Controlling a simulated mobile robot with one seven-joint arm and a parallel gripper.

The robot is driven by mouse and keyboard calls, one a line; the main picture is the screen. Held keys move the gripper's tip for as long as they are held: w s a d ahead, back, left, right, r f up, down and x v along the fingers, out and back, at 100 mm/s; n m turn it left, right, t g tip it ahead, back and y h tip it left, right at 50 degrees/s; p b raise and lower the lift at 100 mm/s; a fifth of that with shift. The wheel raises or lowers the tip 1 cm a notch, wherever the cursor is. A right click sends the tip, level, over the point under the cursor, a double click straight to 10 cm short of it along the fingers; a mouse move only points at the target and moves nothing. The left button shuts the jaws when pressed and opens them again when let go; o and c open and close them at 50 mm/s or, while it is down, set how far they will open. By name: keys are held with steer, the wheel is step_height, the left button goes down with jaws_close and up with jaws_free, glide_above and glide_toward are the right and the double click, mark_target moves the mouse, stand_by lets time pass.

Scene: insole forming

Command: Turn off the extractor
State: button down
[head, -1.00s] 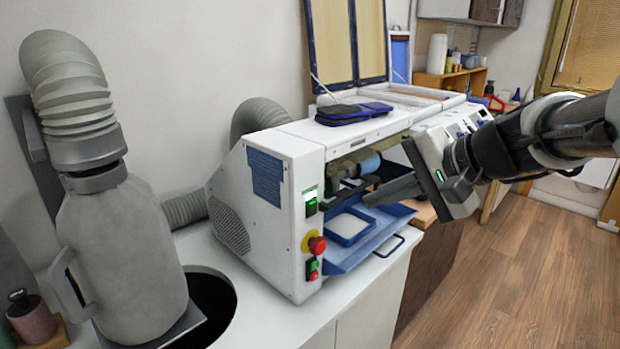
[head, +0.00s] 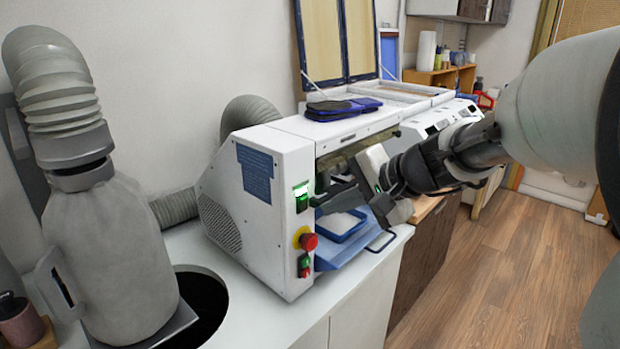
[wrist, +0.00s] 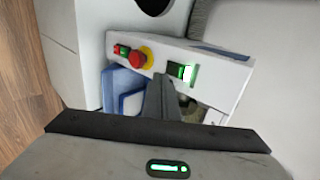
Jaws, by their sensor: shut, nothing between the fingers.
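The white machine (head: 270,190) stands on the counter, with a corrugated hose behind it. Its front panel carries a rocker switch (head: 301,197) with a bright green lit upper part. The switch also shows in the wrist view (wrist: 181,71), still lit green. Below it are a red mushroom button (head: 308,242) on a yellow ring and a small pair of green and red buttons (head: 305,265). My gripper (head: 322,199) is shut and empty, just right of the switch in the head view. In the wrist view its fingers (wrist: 158,82) point towards the panel beside the switch; contact cannot be told.
A grey bag-like collector (head: 110,250) with a thick hose stands at left beside a round dark hole in the counter (head: 255,325). A blue tray (head: 345,252) sticks out below my gripper. A dark blue object (head: 342,108) lies on the machine's top. Open floor lies right.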

mark_target(305, 197)
steer(key=shift+w+a+r+p, duration=0.15)
steer(key=shift+w+a+p, duration=0.25)
steer(key=shift+w+a, duration=1.15)
steer(key=shift+w+a+r, duration=0.3)
steer(key=shift+w+a, duration=0.05)
steer(key=shift+a, duration=0.1)
steer(key=shift+d+f, duration=0.1)
steer(key=shift+f, duration=0.05)
steer(key=shift+r+p, duration=0.6)
steer(key=shift+r, duration=0.25)
